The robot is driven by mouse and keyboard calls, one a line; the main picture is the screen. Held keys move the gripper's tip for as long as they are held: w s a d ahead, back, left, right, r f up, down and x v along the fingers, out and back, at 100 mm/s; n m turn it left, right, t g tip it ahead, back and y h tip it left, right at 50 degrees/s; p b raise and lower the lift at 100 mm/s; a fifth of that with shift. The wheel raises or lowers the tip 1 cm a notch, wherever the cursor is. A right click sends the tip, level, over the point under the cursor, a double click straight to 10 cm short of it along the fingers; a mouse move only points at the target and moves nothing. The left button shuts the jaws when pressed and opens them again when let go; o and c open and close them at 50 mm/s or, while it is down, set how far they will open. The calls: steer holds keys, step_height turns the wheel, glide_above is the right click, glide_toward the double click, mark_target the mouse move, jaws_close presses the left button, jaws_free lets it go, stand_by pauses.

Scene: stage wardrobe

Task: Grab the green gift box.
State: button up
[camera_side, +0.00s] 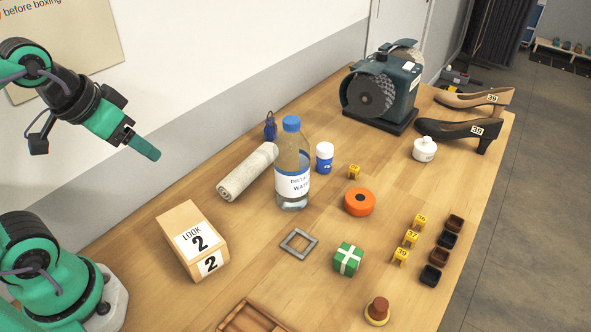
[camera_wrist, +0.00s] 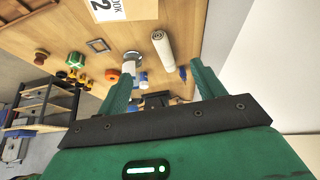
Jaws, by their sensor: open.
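The green gift box (camera_side: 348,259) has a pale ribbon cross and sits on the wooden table near its front. In the wrist view the green gift box (camera_wrist: 75,60) is small, at the upper left. My gripper (camera_side: 148,150) is raised at the left of the side view, high and well away from the box. In the wrist view the two green fingers of my gripper (camera_wrist: 160,80) stand apart with nothing held between them.
A grey square frame (camera_side: 299,243) lies left of the box, an orange disc (camera_side: 360,202) behind it. Yellow number tags (camera_side: 410,238) and small dark trays (camera_side: 430,275) stand to its right. A knobbed stamp (camera_side: 378,310) is in front. A water bottle (camera_side: 292,165) and LOOK box (camera_side: 192,240) stand farther left.

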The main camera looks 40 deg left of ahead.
steer(key=w+d+g, duration=0.2)
steer(key=w+d, duration=0.5)
steer(key=w, duration=0.2)
steer(key=n+g, duration=0.1)
steer(key=g, duration=0.3)
glide_above(349, 255)
steer(key=f, duration=1.5)
steer(key=shift+w+a+f, duration=0.35)
steer(key=shift+a+f, duration=0.05)
steer(key=shift+s+d+f, duration=0.1)
steer(key=shift+d+f, duration=0.25)
steer(key=shift+f, duration=1.3)
steer(key=shift+f, duration=0.1)
steer(key=shift+s+f, duration=0.2)
steer(key=shift+f, duration=2.3)
